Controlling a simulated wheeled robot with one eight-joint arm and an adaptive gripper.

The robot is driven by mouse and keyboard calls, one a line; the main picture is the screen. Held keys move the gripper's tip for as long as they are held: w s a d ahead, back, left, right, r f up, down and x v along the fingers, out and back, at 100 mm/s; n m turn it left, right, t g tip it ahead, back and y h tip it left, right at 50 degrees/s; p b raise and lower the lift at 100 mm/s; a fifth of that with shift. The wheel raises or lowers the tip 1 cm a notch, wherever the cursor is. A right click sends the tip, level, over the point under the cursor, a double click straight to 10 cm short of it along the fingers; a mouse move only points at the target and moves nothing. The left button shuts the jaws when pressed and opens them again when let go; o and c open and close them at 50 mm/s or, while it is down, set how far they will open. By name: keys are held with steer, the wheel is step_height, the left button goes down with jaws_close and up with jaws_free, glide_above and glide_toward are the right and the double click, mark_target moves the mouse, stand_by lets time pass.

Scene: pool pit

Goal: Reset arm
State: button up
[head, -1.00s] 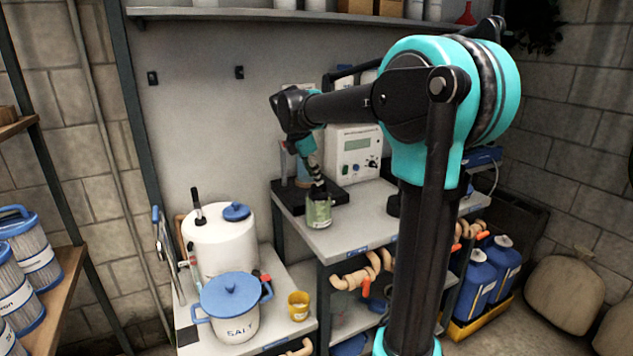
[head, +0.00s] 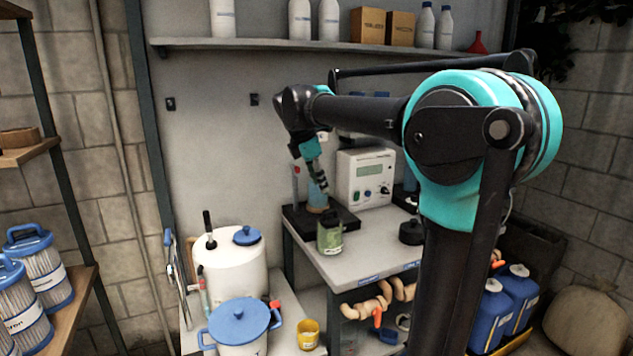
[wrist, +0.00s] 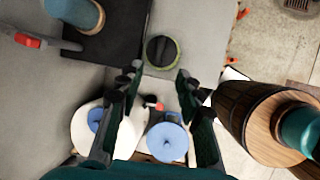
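My gripper (head: 322,185) is raised a little above a green jar with a dark lid (head: 330,236), which stands upright on the grey bench (head: 365,245). In the wrist view the two fingers of my gripper (wrist: 159,84) are spread apart with nothing between them. The jar (wrist: 162,52) shows from above, beyond the fingertips and apart from them. My arm reaches out to the left across the head view, bent at its large teal joint.
A white meter (head: 365,177) and a black stand (head: 296,221) are behind the jar. A black round object (head: 411,232) sits to its right. A white tank (head: 231,272), blue-lidded salt pot (head: 240,322) and yellow cup (head: 308,334) stand lower left. A shelf (head: 300,45) runs above.

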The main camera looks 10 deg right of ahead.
steer(key=s+d+f+m+y, duration=0.1)
steer(key=s+d+f+m, duration=0.3)
steer(key=s+f+m, duration=0.6)
steer(key=s+d+f+m+y, duration=0.2)
steer(key=s+d+f+m, duration=0.2)
steer(key=s+f+m, duration=0.7)
steer(key=s+f, duration=0.5)
steer(key=f, duration=0.5)
steer(key=shift+s+f+t+y, duration=0.25)
steer(key=shift+f+t+y, duration=0.05)
steer(key=shift+f+t, duration=0.1)
